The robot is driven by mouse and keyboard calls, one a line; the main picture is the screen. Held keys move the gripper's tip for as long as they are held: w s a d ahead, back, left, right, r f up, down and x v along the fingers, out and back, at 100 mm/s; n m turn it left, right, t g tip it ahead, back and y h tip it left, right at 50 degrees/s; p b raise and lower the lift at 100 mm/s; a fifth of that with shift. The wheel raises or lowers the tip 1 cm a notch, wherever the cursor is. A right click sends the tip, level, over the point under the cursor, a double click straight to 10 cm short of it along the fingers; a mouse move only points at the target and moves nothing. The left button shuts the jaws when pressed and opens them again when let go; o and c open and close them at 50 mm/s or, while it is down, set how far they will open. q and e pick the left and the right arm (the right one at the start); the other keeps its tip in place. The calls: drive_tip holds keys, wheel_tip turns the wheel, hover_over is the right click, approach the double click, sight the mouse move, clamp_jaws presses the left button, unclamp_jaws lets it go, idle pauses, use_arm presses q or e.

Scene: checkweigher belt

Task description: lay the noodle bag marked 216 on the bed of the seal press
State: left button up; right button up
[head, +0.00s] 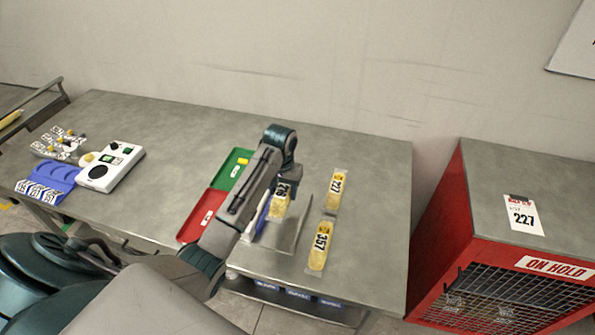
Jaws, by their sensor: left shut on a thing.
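The noodle bag marked 216 (280,207) is a clear bag with yellow contents. It is at my left gripper (285,188), which is shut on its upper end, and my arm hides part of the view around it. A white and blue piece (258,222) and a thin grey upright plate (299,225) stand on either side of the bag. These may be parts of the seal press, but my arm covers much of this spot and I cannot tell whether the bag touches a bed. My right gripper is not in view.
Bags marked 227 (337,190) and 357 (319,246) lie on the table to the right. A green and red tray (205,214) is left of my arm. A white control box (111,166) and blue holder (47,183) stand farther left. A red ON HOLD cage (450,225) stands right.

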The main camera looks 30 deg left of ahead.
use_arm(q)
drive_tip(key=shift+s+f, duration=0.2)
drive_tip(key=shift+f, duration=0.45)
wheel_tip(320, 180, down, 5)
drive_tip(key=shift+w+f, duration=0.15)
drive_tip(key=shift+f, duration=0.75)
drive_tip(key=shift+f+b, duration=0.35)
drive_tip(key=shift+f, duration=0.15)
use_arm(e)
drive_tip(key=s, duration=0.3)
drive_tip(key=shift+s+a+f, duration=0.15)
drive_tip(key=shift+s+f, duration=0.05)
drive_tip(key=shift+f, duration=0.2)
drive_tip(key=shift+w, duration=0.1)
use_arm(q)
drive_tip(key=o, duration=1.2)
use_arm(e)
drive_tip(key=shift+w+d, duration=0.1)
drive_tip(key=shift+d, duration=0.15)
use_arm(q)
drive_tip(key=shift+o, duration=0.2)
